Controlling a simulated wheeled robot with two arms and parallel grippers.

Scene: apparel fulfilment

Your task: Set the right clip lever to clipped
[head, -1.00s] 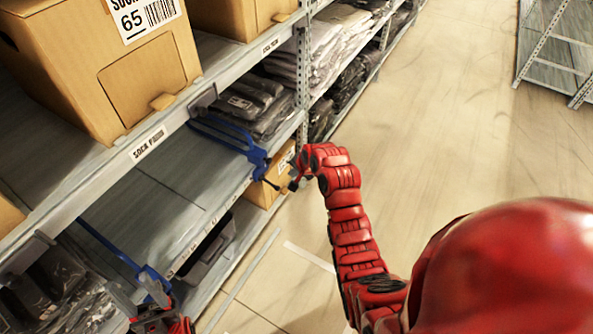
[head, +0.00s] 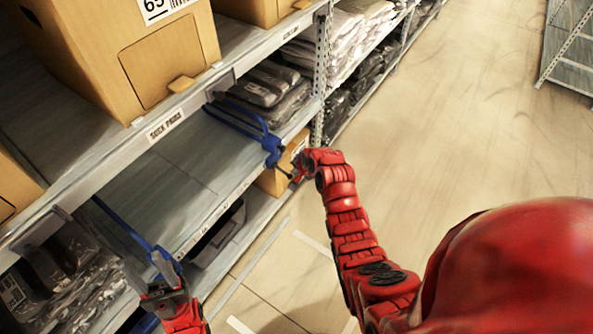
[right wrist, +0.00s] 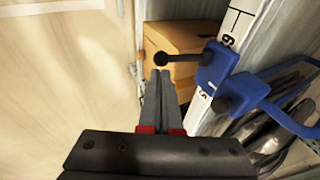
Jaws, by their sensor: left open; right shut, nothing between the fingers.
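The right clip (head: 272,148) is blue and sits on the shelf edge at the end of a blue bent frame. It also shows in the right wrist view (right wrist: 217,65), where its black lever (right wrist: 182,58) points left and ends in a round knob. My right gripper (head: 297,177) is shut and empty beside it. In the right wrist view, its fingertips (right wrist: 160,76) appear just below the knob; I cannot tell whether they touch. A second blue frame (head: 128,229) lies at left. My left gripper (head: 163,270) is open near that frame's front end, which it partly hides.
Cardboard boxes (head: 128,55) stand on the upper shelf. Packed garments (head: 265,90) lie behind the right frame. A cardboard box (right wrist: 180,45) is behind the lever. The middle shelf (head: 175,175) is bare between the frames. The aisle floor (head: 430,120) at right is open.

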